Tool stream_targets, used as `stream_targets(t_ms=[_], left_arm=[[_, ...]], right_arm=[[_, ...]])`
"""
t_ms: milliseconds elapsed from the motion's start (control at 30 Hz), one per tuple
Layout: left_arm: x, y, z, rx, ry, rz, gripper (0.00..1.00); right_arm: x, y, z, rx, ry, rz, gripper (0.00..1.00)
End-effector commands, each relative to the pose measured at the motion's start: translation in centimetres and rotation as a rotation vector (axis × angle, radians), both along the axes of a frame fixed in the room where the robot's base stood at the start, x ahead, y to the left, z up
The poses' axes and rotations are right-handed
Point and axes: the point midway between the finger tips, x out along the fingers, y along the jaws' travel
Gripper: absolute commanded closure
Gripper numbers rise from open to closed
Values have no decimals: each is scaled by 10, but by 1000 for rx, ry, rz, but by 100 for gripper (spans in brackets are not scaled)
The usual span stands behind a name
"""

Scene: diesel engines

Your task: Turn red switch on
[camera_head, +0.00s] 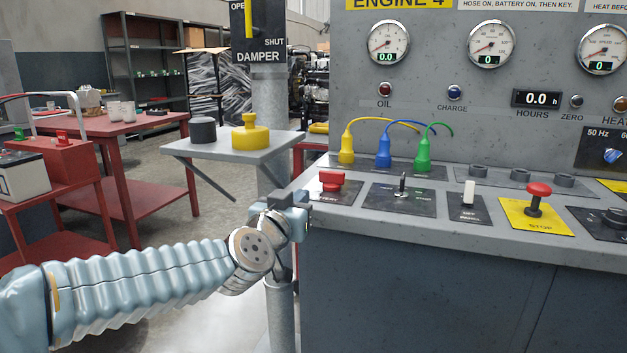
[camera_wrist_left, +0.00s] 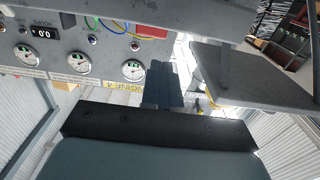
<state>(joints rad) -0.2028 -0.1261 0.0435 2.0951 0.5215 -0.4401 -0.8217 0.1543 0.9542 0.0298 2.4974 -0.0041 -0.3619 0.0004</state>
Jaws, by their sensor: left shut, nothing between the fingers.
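A red switch (camera_head: 331,180) sits on a black plate at the left end of the console's sloped panel. Its label is partly hidden, and whether it is on or off cannot be told. My left gripper (camera_head: 302,198) is at the console's left edge, just left of the red switch; contact cannot be made out. Its fingers are shut and empty. In the left wrist view the shut fingers (camera_wrist_left: 163,84) are at the centre, and a red part (camera_wrist_left: 150,31), likely the switch, shows above them. My right gripper is not in view.
The console also carries a toggle (camera_head: 403,185), a white rocker (camera_head: 469,192) and a red stop knob (camera_head: 538,192). Yellow, blue and green plugs (camera_head: 384,152) stand behind. A grey shelf (camera_head: 210,153) with a yellow weight (camera_head: 250,135) is left of the console.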

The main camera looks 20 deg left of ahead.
Motion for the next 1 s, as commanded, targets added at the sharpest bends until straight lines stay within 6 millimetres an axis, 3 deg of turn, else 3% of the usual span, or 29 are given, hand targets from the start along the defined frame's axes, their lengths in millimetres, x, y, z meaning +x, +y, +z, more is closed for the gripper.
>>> stream_targets(t_ms=[300,500,700,1000], left_arm=[[68,-3,-1,1,4,-1,100],[103,-4,-1,0,3,0,100],[120,-4,-1,1,2,-1,100],[122,-5,-2,0,2,-1,100]], right_arm=[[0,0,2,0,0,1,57],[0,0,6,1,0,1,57],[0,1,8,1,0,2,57],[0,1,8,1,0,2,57]])
